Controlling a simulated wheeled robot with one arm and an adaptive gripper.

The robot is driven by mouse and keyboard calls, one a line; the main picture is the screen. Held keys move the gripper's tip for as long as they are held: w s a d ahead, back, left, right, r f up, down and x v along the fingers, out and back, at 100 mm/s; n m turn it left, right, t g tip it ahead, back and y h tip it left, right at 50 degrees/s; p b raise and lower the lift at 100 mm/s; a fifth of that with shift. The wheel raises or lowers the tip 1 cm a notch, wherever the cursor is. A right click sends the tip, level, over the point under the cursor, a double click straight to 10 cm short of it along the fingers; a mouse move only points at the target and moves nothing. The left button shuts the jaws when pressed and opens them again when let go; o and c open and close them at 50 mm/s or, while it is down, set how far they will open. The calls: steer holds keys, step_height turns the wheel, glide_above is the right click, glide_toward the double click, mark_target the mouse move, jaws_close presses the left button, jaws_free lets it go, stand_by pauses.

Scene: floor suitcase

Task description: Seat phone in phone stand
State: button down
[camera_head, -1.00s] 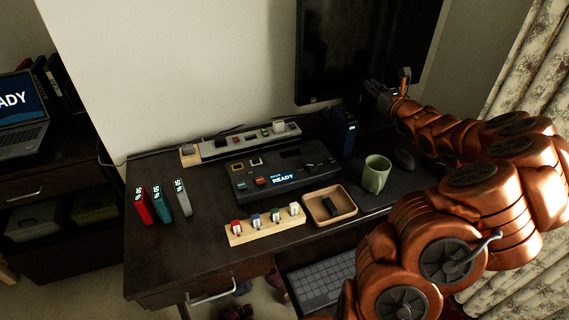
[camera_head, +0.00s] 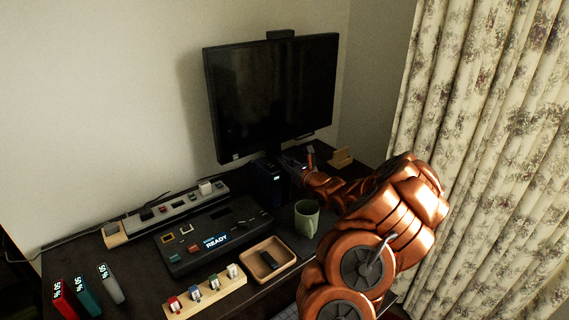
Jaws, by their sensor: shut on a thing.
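My gripper (camera_head: 297,165) is at the far end of my copper arm, in front of the monitor's lower edge. It is shut on a thin dark object that I take to be the phone; it is small and mostly hidden here. A small light wooden stand (camera_head: 341,158), which looks like the phone stand, is on the back right of the desk, to the right of my gripper and apart from it. No phone is visible in the stand.
A monitor (camera_head: 270,98) stands behind my gripper. A dark blue box (camera_head: 268,182) and a green mug (camera_head: 307,218) are close by. A black console (camera_head: 212,240), a wooden tray (camera_head: 291,256) and a block with several plugs (camera_head: 205,299) fill the front left. A curtain (camera_head: 490,150) hangs at right.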

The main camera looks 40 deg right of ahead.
steer(key=shift+f, duration=0.4)
steer(key=c, duration=1.5)
jaws_free()
steer(key=shift+s, duration=0.15)
steer(key=shift+s+a+b, duration=0.2)
steer(key=shift+s+b, duration=0.1)
steer(key=shift+s, duration=1.65)
steer(key=shift+s+a+b, duration=0.15)
steer(key=shift+s+b, duration=0.1)
steer(key=shift+s, duration=1.7)
steer(key=shift+s+a+b, duration=0.2)
steer(key=shift+s+b, duration=0.1)
steer(key=shift+s, duration=1.65)
